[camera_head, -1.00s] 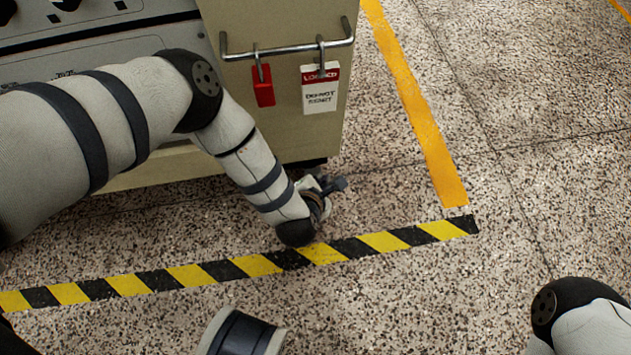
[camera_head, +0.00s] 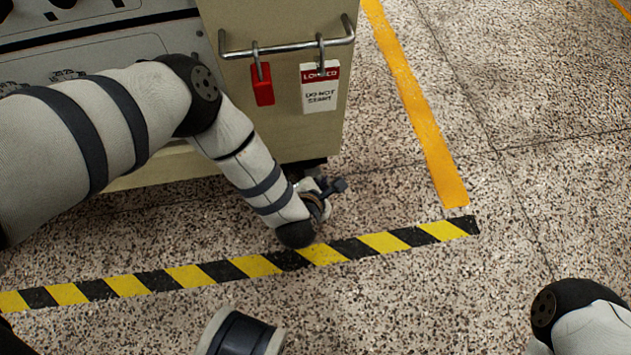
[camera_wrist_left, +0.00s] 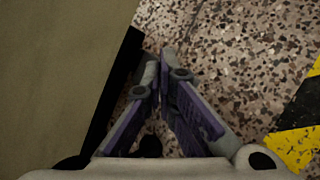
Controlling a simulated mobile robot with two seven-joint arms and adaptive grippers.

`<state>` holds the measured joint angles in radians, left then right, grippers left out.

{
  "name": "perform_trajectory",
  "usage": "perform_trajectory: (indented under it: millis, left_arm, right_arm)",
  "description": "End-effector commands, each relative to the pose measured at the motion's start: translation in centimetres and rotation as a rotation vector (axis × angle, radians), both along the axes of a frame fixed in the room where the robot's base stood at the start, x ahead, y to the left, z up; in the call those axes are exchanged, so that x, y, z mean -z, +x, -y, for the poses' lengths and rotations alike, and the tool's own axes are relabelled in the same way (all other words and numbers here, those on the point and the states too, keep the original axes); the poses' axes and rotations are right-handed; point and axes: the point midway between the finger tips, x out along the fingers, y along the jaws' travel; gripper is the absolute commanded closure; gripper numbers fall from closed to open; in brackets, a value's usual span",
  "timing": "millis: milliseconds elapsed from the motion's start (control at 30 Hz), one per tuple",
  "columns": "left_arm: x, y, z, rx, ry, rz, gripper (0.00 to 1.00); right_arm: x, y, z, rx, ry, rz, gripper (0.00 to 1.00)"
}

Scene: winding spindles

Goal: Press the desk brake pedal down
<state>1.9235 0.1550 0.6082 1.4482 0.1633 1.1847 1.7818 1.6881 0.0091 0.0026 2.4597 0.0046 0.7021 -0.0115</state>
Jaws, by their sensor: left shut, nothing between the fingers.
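My left gripper (camera_head: 316,188) is low over the floor, beside the lower front corner of the beige desk cabinet (camera_head: 230,80). In the left wrist view its two fingers (camera_wrist_left: 164,60) are shut with nothing between them, tips close to the dark strip (camera_wrist_left: 122,70) along the cabinet's bottom edge. I cannot make out the brake pedal for certain. A dark piece (camera_head: 310,163) shows under the cabinet corner in the head view, too small to identify. Whether the fingers touch anything is unclear. My right gripper is not in view.
A metal rail (camera_head: 290,47) on the cabinet holds a red padlock (camera_head: 263,85) and a "Locked, do not start" tag (camera_head: 320,90). A yellow-black striped line (camera_head: 190,277) and a yellow line (camera_head: 415,100) mark the speckled floor. The floor on the right is open.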

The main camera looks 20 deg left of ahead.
Motion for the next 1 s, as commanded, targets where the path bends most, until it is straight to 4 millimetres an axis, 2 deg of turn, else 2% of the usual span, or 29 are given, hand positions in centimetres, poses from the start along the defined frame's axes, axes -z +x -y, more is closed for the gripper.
perform_trajectory:
  millis: [1000]
  left_arm:
    - [1.1, -0.1, 0.0, -0.002, 0.000, -0.001, 1.00]
  right_arm:
    - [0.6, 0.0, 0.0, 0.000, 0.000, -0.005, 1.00]
